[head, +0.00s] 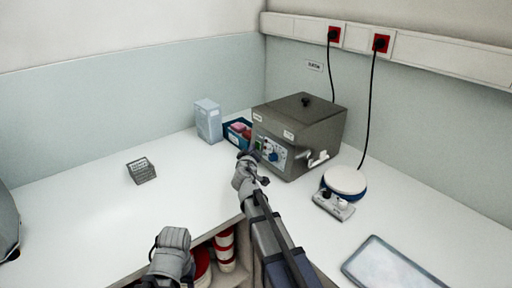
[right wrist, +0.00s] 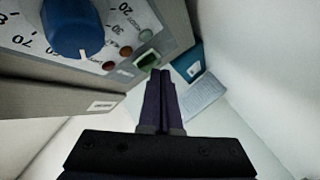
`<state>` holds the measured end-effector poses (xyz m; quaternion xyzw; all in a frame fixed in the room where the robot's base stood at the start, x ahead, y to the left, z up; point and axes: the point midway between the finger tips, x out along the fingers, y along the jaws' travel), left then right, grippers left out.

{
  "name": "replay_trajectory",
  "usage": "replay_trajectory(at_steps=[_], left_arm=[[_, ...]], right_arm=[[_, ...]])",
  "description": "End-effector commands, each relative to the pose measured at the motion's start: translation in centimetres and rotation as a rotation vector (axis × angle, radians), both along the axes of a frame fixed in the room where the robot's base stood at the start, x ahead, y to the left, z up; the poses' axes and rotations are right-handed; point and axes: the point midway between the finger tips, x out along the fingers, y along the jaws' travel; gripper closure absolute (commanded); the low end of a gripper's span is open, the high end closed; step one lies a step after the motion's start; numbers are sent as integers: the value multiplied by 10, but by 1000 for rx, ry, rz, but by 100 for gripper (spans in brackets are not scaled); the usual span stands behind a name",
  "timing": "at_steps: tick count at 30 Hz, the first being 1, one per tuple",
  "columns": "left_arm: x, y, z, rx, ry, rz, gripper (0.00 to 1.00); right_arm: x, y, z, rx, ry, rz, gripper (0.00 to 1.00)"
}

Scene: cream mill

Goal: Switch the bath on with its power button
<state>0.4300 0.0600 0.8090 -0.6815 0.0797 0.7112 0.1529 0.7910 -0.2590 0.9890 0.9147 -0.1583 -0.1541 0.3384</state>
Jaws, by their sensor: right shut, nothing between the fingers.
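The bath (head: 305,118) is a grey metal box with a lidded top, standing at the back corner of the bench. Its front panel carries a blue dial (right wrist: 75,28) with a number scale, several small round lights and a green rectangular power button (right wrist: 147,60). The button also shows in the head view (head: 259,142). My right gripper (right wrist: 160,72) is shut and empty. Its tips are just beside the green button in the right wrist view; I cannot tell whether they touch it. My left gripper (head: 171,243) is low at the bench's front edge, its jaws unclear.
A blue tray (head: 235,139) with pink items and a pale box (head: 208,121) stand left of the bath. A small grey rack (head: 142,171) sits farther left. A round white-topped device (head: 345,182) is at right. The bench's left middle is clear.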

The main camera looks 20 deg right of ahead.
Motion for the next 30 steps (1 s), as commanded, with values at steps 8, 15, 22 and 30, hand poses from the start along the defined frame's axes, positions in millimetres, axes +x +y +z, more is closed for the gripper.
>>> replay_trajectory(at_steps=[8, 15, 22, 30], left_arm=[[0, 0, 0, 0, 0, 0, 50], [0, 0, -1, 0, 0, 0, 50], [0, 0, -1, 0, 0, 0, 50], [0, 0, -1, 0, 0, 0, 50]], right_arm=[[0, 0, 0, 0, 0, 0, 100], [1, -3, -1, 0, 0, 0, 100], [3, -8, -1, -1, 0, 1, 100], [3, -8, -1, 0, 0, 0, 100]])
